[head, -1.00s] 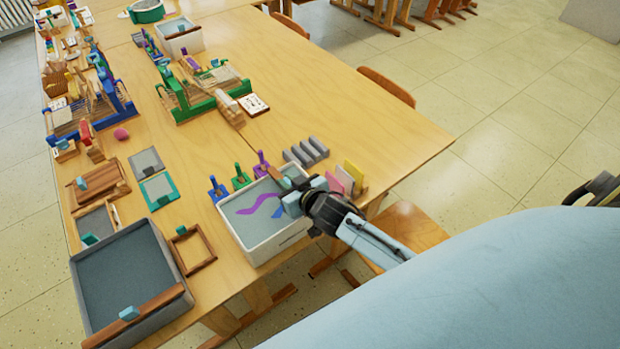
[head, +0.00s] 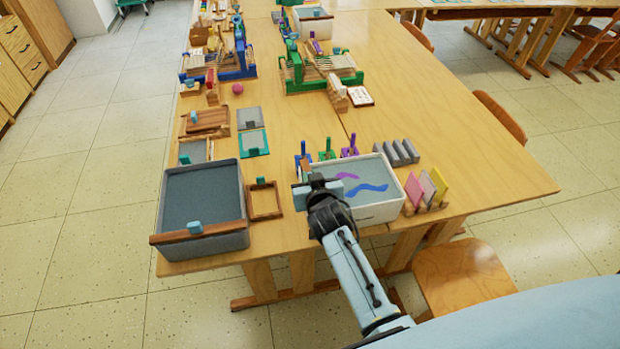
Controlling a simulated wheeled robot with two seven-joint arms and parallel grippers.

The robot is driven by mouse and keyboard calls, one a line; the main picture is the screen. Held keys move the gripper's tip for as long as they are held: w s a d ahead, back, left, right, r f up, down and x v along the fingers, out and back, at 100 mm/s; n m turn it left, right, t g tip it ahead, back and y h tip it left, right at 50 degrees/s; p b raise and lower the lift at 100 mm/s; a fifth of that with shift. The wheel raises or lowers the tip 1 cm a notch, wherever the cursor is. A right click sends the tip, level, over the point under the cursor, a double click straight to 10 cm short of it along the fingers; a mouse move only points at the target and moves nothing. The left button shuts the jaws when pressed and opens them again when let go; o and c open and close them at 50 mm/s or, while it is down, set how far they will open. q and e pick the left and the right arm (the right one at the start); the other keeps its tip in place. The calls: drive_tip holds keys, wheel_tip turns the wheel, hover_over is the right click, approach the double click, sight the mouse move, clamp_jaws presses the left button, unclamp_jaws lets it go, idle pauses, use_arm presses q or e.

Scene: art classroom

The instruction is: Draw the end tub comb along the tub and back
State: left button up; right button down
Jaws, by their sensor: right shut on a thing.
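The white tub (head: 385,208) at the front edge of the table holds grey liquid with a purple and a blue wavy streak. My right gripper (head: 318,187) is over the tub's left end, shut on the comb. A bit of the comb's brown wood (head: 306,172) shows behind the fingers; the rest of it is hidden by the gripper, so I cannot tell whether its teeth touch the liquid. My left gripper is not in view.
A larger grey tub (head: 243,240) stands left, with a brown wooden bar (head: 215,231) across its front. A small wooden frame (head: 264,215) lies between the tubs. Pegged stands (head: 327,153), grey blocks (head: 398,153) and coloured cards (head: 428,187) surround the white tub. Bare tabletop lies right.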

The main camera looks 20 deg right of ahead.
drive_tip(key=c, duration=1.4)
unclamp_jaws()
drive_tip(key=shift+a, duration=0.35)
drive_tip(key=shift+c, duration=0.2)
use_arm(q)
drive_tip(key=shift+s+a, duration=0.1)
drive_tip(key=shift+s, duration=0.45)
use_arm(e)
drive_tip(key=shift+d, duration=0.1)
